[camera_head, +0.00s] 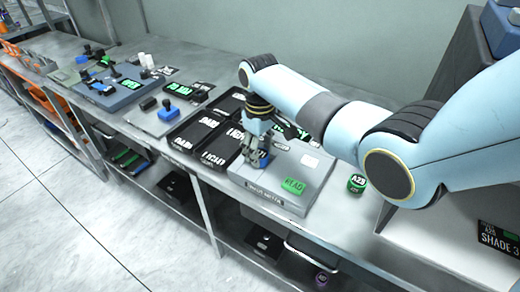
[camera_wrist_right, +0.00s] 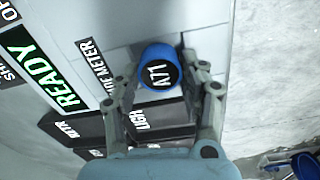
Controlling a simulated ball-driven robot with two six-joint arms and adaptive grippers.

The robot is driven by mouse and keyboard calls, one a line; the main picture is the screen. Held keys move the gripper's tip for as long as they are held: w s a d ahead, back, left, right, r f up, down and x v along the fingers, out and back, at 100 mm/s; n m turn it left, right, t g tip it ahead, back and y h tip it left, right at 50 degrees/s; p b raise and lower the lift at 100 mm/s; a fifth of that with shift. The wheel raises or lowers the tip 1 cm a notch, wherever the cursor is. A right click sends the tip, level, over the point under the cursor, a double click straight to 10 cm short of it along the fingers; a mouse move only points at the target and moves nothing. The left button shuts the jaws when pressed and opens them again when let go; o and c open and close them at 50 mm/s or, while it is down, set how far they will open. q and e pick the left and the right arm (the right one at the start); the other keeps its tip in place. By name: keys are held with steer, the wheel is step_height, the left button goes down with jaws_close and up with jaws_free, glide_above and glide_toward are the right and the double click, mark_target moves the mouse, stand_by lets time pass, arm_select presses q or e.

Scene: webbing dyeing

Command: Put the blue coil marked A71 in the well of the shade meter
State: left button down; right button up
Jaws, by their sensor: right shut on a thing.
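The blue coil marked A71 (camera_wrist_right: 159,68) has a black top with white lettering and sits between the fingers of my right gripper (camera_wrist_right: 166,84). In the head view, my right gripper (camera_head: 257,150) points down over the left part of the grey shade meter (camera_head: 315,178), with the blue coil (camera_head: 264,160) low between its fingers. Fingers and coil hide the well, so I cannot tell whether the coil is in it or above it. The meter's green display (camera_head: 293,187) reads READY in the wrist view (camera_wrist_right: 45,72). My left gripper is out of view.
Black labelled trays (camera_head: 203,133) lie left of the meter. A green coil (camera_head: 357,183) stands on the bench to its right. A blue-grey station (camera_head: 115,90) with small items is farther left.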

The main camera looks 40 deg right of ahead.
steer(key=shift+f, duration=0.1)
steer(key=o, duration=1.1)
steer(key=shift+r, duration=0.25)
step_height(320, 180, up, 12)
steer(key=shift+f, duration=0.2)
